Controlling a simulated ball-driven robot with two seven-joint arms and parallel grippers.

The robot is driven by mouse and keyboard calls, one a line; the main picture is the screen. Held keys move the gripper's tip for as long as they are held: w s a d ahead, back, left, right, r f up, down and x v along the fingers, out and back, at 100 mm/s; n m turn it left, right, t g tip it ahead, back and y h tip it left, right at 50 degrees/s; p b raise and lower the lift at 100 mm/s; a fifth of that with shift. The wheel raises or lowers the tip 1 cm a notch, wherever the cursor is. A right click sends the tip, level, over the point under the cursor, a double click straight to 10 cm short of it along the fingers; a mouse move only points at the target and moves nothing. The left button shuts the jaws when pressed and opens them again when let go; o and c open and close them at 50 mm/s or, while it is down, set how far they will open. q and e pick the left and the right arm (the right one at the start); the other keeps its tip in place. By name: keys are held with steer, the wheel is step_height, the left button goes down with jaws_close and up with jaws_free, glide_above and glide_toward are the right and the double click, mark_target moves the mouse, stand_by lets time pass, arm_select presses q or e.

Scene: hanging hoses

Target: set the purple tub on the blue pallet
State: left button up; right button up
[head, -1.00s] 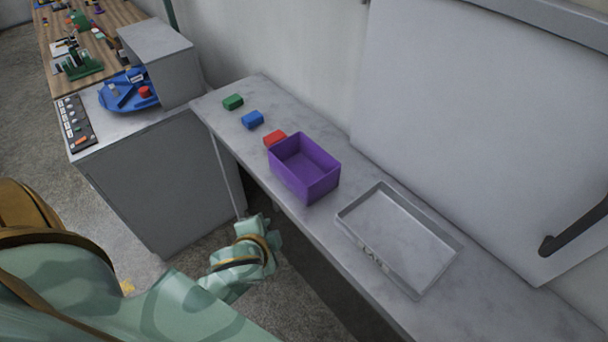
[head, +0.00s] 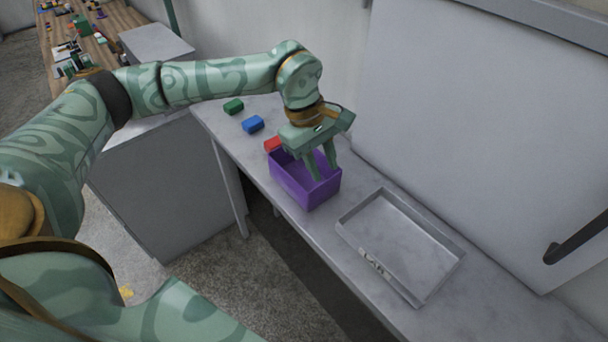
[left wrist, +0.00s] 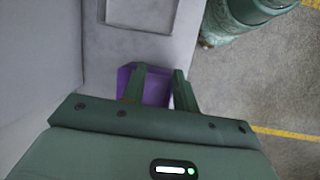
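The purple tub (head: 290,182) stands upright and open-topped on the grey bench; it also shows in the left wrist view (left wrist: 157,90). My left gripper (head: 325,172) reaches down over the tub's far right part. Its two fingers are apart, and the left wrist view shows purple between them (left wrist: 155,82). I cannot tell whether the fingers straddle a wall or touch the tub. The gripper and fingers hide part of its far rim and inside. I see no blue pallet in the views of now. My right gripper is not in view.
A shallow grey tray (head: 449,268) lies right of the tub. Red (head: 272,144), blue (head: 253,124) and green (head: 233,106) blocks lie left of it on the bench (head: 500,310). A wall panel (head: 480,130) stands behind.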

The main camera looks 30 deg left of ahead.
arm_select(q)
steer(key=a+r+y, duration=0.2)
steer(key=a+y, duration=0.2)
steer(key=a, duration=0.6)
steer(key=b, duration=0.2)
glide_above(288, 192)
steer(key=shift+n, duration=0.3)
steer(key=f, duration=0.9)
steer(key=shift+w+a+f, duration=0.15)
steer(key=shift+a+f, duration=0.25)
steer(key=f, duration=0.3)
steer(key=f+b, duration=0.1)
steer(key=f, duration=0.1)
steer(key=shift+d+f, duration=0.2)
steer(key=shift+f, duration=0.2)
steer(key=shift+r, duration=0.1)
jaws_close()
